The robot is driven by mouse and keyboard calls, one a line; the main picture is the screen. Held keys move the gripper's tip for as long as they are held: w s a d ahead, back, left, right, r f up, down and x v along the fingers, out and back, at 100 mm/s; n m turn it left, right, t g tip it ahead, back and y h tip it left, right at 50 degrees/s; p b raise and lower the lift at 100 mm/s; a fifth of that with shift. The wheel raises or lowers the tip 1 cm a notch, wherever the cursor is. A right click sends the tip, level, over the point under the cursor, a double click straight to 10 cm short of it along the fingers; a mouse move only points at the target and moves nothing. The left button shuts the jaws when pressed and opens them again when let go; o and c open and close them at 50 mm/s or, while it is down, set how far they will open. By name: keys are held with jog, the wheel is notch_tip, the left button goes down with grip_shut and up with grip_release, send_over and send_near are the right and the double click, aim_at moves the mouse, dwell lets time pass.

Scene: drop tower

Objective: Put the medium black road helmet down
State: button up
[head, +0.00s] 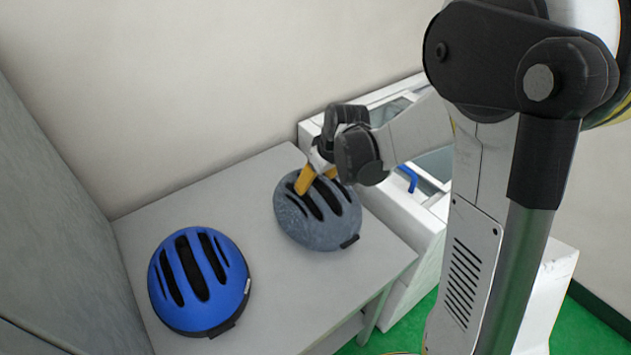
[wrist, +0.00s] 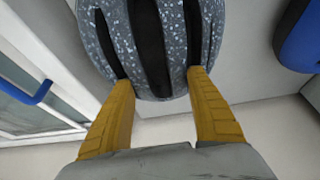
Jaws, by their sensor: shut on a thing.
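A grey speckled helmet (head: 300,222) with dark vents is at the right part of the grey table (head: 260,297); no plainly black helmet shows. My gripper (head: 318,178) reaches it from the upper right. Its yellow fingers are shut on the grey helmet, which also fills the top of the wrist view (wrist: 207,40), with a finger on either side of its near edge. The helmet looks level and on or very close to the tabletop; I cannot tell if it touches. Its underside is hidden.
A blue helmet (head: 236,265) with black vents sits on the table to the left. A white cabinet (head: 407,222) with glass panels and a blue handle (head: 408,178) stands right of the table. Walls close in behind and left. Bare tabletop lies in front of the grey helmet.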

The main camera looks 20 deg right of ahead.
jog(key=shift+f, duration=0.1)
jog(key=o, duration=1.4)
jog(key=shift+c, duration=0.2)
jog(key=p+v, duration=0.5)
jog(key=v, duration=0.7)
jog(key=s+a+r+m+t, duration=0.1)
jog(key=s+r, duration=0.2)
jog(key=s, duration=0.5)
jog(key=s+a+r+m+t+h, duration=0.1)
jog(key=s+r, duration=0.3)
jog(key=s, duration=0.5)
jog(key=shift+s+a+m+t, duration=0.15)
jog(key=shift+a+m+t, duration=0.25)
jog(key=shift+a+m, duration=0.35)
